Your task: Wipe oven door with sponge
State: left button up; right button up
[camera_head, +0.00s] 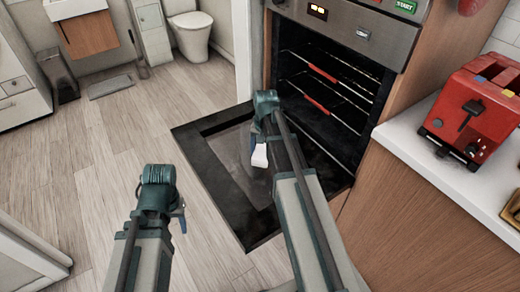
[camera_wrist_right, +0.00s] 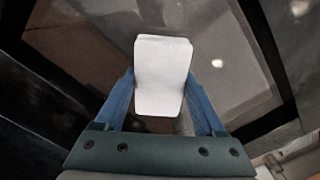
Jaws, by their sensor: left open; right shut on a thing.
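The oven door (camera_head: 215,170) hangs open and lies flat, with a dark frame and a smudged glass panel. My right gripper (camera_head: 258,152) is above the door and shut on a white sponge (camera_head: 260,156). In the right wrist view the sponge (camera_wrist_right: 162,75) sits between the two blue fingers, with the door's glass (camera_wrist_right: 90,45) behind it. I cannot tell whether the sponge touches the glass. My left gripper (camera_head: 178,218) is left of the door, over the floor, and holds nothing that I can see; its fingers are partly hidden.
The oven cavity (camera_head: 325,100) is open behind the door, with racks inside. A red toaster (camera_head: 475,115) stands on the white counter (camera_head: 410,140) at the right. Wooden floor (camera_head: 100,150) is clear to the left. A toilet (camera_head: 192,35) and a bin (camera_head: 57,72) are far back.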

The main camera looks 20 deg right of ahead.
jog(key=shift+s+d+f, duration=0.1)
jog(key=shift+s+d, duration=0.05)
jog(key=shift+s, duration=0.9)
jog(key=shift+w, duration=0.1)
jog(key=shift+w+a+r, duration=0.1)
jog(key=shift+w+a, duration=0.05)
jog(key=shift+w, duration=0.75)
jog(key=shift+w+a+r, duration=0.1)
jog(key=shift+w, duration=0.8)
jog(key=shift+w, duration=0.1)
